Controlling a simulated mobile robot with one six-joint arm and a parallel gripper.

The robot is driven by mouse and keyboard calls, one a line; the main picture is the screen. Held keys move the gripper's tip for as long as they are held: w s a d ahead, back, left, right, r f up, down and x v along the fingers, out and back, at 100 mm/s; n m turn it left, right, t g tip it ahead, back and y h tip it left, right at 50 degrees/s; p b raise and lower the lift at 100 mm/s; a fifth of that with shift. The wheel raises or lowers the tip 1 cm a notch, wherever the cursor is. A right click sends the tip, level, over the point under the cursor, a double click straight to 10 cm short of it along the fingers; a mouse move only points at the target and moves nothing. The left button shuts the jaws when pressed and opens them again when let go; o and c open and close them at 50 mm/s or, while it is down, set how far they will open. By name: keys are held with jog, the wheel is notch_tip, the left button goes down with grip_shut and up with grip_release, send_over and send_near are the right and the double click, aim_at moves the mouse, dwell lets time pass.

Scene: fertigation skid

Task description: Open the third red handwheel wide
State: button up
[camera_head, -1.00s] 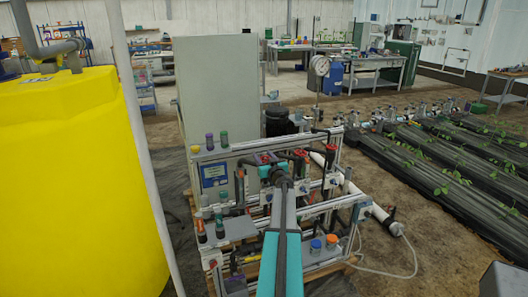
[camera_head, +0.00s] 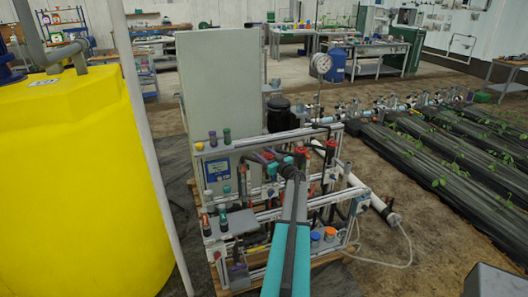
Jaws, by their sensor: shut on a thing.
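Red handwheels sit in a row along the top of the skid's pipework: one at left (camera_head: 268,155) just beside my gripper, one in the middle (camera_head: 302,149) and one at right (camera_head: 331,144). My gripper (camera_head: 281,162), with teal jaws, is at the left part of this row. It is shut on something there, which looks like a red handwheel. The jaws and my arm hide most of the held thing, so its turn angle cannot be told. The middle and right handwheels stand clear of the jaws.
The skid's aluminium frame (camera_head: 237,147) surrounds the valves, with bottles on its left ledges. A grey cabinet (camera_head: 215,85) stands behind. A large yellow tank (camera_head: 75,190) and a white post (camera_head: 150,150) are at left. A white pipe (camera_head: 362,190) and hose lie at right.

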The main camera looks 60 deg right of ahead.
jog(key=shift+y, duration=0.3)
dwell(0.4)
jog(key=o, duration=1)
jog(key=b+v, duration=0.3)
jog(key=v, duration=1)
jog(key=shift+s+a+f, duration=0.15)
jog(key=shift+s, duration=0.25)
